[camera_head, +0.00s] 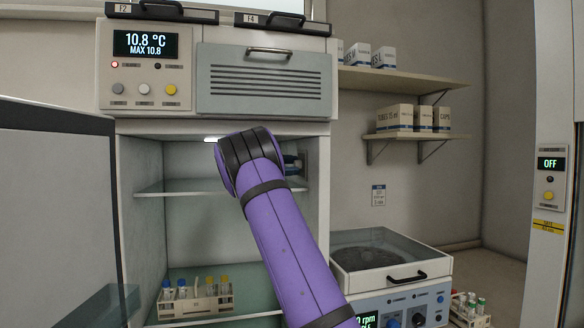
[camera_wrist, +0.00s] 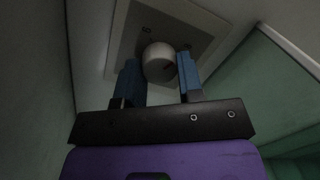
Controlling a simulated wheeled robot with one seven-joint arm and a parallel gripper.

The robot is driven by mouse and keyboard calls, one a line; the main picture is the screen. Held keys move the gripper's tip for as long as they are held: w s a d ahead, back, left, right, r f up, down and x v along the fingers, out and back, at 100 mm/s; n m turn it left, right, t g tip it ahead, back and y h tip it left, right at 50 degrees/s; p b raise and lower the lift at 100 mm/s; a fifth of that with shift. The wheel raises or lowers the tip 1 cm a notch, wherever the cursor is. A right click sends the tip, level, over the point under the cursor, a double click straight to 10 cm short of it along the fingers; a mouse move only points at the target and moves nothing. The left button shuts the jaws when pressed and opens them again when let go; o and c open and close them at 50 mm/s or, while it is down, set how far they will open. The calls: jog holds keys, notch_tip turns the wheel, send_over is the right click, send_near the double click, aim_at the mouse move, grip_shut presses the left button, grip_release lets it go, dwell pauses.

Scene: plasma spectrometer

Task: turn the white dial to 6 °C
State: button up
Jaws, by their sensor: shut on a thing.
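The white dial (camera_wrist: 160,56) sits on a pale square plate (camera_wrist: 125,38) on the wall inside the open fridge, seen in the wrist view. My gripper (camera_wrist: 157,72) has its two blue fingers on either side of the dial and is shut on it. A dark mark shows on the dial's face, but the scale is too dim to read. In the head view my purple arm hides the dial; a bit of blue finger shows by the right inner wall. The fridge display (camera_head: 146,44) reads 10.8 °C, MAX 10.8, with a red lamp (camera_head: 115,64) beneath it.
The open fridge door (camera_head: 55,200) stands at left. A glass shelf (camera_head: 165,188) crosses the fridge, and a tube rack (camera_head: 195,302) stands low inside. A centrifuge (camera_head: 385,265) is at right, below wall shelves with boxes (camera_head: 395,117).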

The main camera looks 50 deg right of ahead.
jog(key=shift+f+n, duration=0.1)
jog(key=shift+n, duration=2.2)
jog(key=o, duration=0.9)
jog(key=shift+a, duration=0.1)
jog(key=v, duration=1)
jog(key=shift+w+a+f, duration=0.2)
jog(key=shift+a, duration=0.1)
